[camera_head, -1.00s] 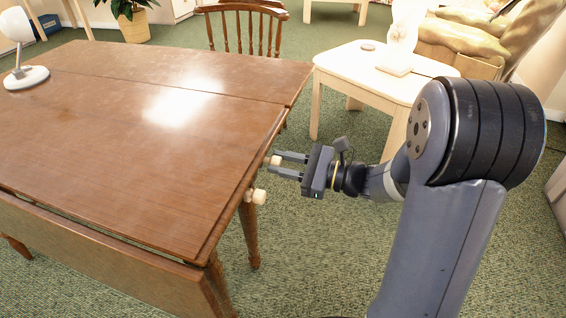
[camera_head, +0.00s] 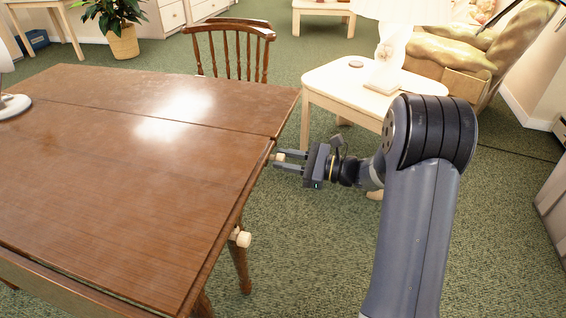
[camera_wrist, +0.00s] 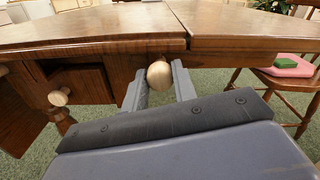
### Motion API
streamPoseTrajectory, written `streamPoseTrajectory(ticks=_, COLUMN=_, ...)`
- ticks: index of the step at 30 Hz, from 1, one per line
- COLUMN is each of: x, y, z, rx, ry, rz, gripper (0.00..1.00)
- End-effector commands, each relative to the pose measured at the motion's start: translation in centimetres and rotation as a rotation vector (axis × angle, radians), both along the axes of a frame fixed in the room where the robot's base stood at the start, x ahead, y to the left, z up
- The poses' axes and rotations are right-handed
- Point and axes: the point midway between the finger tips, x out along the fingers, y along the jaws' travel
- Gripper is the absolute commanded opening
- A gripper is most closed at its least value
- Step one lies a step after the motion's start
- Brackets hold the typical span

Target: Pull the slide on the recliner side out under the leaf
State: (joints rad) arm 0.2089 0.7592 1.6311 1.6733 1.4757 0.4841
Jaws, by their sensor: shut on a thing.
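The slide on the recliner side shows as a pale round knob (camera_head: 281,156) at the wooden table's end, below the edge of the top. My gripper (camera_head: 278,161) is shut on this knob, one finger on each side. In the wrist view the knob (camera_wrist: 159,75) sits between the fingers, just under the seam between the main top (camera_wrist: 90,30) and the leaf (camera_wrist: 240,30). The leaf (camera_head: 200,100) lies about level with the top. The slide's bar is hidden behind the knob. A second knob (camera_head: 241,238) is nearer me, clear of the gripper.
A pale side table (camera_head: 335,90) with a lamp (camera_head: 390,60) stands behind my arm, before the recliner (camera_head: 460,50). A wooden chair (camera_head: 230,50) is beyond the leaf. Green carpet (camera_head: 300,250) is open right of the table.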

Motion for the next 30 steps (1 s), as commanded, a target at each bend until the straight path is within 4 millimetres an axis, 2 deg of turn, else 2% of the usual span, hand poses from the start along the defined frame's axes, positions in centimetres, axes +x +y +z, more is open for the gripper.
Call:
streamPoseTrajectory(ticks=14, x=0.74, y=-0.33, z=0.00, rx=-0.001, ry=-0.002, rz=-0.006, gripper=0.00)
streamPoseTrajectory(ticks=15, x=0.76, y=-0.34, z=0.00, rx=-0.001, ry=-0.003, rz=-0.007, gripper=0.27)
streamPoseTrajectory(ticks=23, x=0.67, y=-0.30, z=-0.01, rx=-0.001, ry=-0.001, rz=-0.004, gripper=0.48)
streamPoseTrajectory(ticks=30, x=0.56, y=-0.31, z=-0.01, rx=0.000, ry=0.000, rz=-0.002, gripper=0.48)
